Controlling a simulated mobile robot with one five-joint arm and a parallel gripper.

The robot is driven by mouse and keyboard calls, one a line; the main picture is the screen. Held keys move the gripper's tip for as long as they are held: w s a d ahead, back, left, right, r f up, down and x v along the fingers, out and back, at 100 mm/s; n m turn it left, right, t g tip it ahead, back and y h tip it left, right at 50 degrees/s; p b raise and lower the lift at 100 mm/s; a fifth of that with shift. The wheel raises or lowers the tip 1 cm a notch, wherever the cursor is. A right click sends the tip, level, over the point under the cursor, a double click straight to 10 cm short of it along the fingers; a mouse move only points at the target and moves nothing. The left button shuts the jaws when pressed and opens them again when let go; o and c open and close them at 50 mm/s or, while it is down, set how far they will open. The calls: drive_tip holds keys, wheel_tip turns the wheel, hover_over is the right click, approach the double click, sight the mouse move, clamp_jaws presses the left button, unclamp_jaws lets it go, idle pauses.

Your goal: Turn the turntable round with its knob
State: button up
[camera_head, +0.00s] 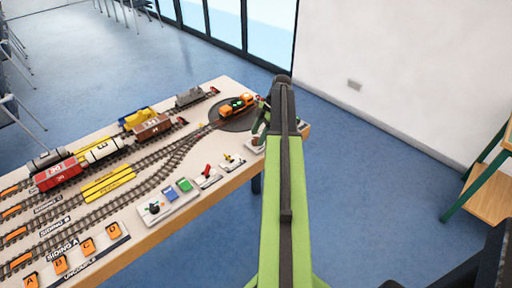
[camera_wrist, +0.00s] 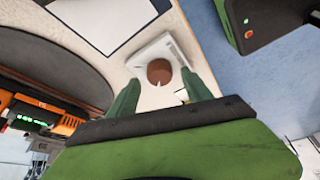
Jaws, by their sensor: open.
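The turntable (camera_head: 240,122) is a dark round disc at the far right end of the model railway table, with an orange locomotive (camera_head: 236,106) on it. In the wrist view the turntable (camera_wrist: 62,50) fills the upper left and the locomotive (camera_wrist: 42,115) shows at the left edge. The knob (camera_wrist: 159,72) is a round brown cap with a pale mark, on a light square base (camera_wrist: 158,48). My gripper (camera_wrist: 160,92) is open, with its green fingers to either side of the knob in the picture. I cannot tell whether they touch it. My arm hides the knob in the head view.
A white sheet (camera_wrist: 100,18) lies beyond the knob. Small control panels with a red lever (camera_head: 207,172) and a yellow lever (camera_head: 230,159) line the table's front edge. Tracks with several wagons (camera_head: 152,127) fill the left.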

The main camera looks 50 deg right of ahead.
drive_tip(key=shift+x, duration=0.75)
drive_tip(key=shift+r, duration=0.1)
clamp_jaws()
drive_tip(key=shift+a, duration=0.1)
